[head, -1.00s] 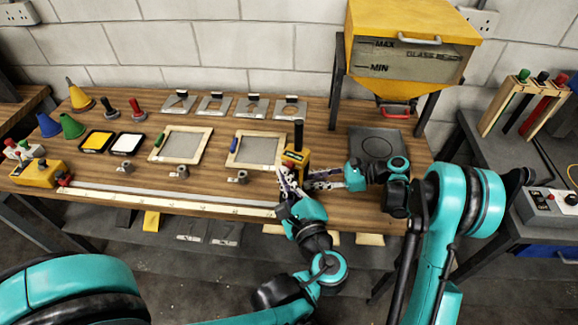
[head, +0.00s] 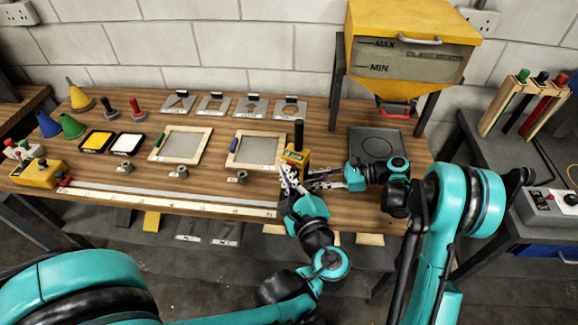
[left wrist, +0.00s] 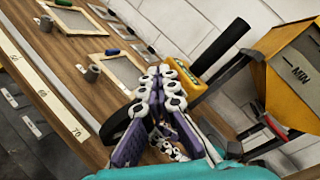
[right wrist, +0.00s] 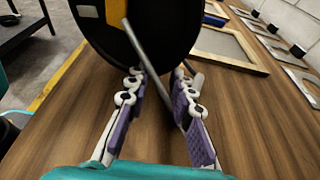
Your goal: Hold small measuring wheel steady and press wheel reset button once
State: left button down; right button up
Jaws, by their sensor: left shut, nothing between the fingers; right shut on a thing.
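The small measuring wheel has a yellow body (head: 295,157) and an upright black handle (head: 298,134), at the bench's front right. The body (left wrist: 196,68) and handle (left wrist: 226,48) also show in the left wrist view. Its black disc (right wrist: 140,35) fills the top of the right wrist view. My right gripper (right wrist: 162,82) is shut on the wheel's thin grey rod, from the right side. My left gripper (head: 287,170) is shut and empty, its tips close against the yellow body; it also shows in the left wrist view (left wrist: 165,76). The tips hide the reset button; I cannot tell whether they touch it.
A long white ruler (head: 170,200) lies along the bench's front edge, left of my left gripper. Framed screens (head: 255,150) and a small grey fitting (head: 238,177) lie left of the wheel. A yellow hopper (head: 408,45) stands behind, right, above a dark plate.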

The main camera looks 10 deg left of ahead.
pick_arm(q)
jog(key=shift+s, duration=0.1)
jog(key=shift+s+a, duration=0.3)
jog(key=shift+s, duration=0.4)
jog(key=s, duration=0.1)
jog(key=s+a, duration=0.1)
jog(key=s, duration=0.2)
jog(key=shift+s+a, duration=0.3)
jog(key=shift+a, duration=0.1)
dwell(0.6)
pick_arm(e)
jog(key=o, duration=0.9)
jog(key=shift+o, duration=0.2)
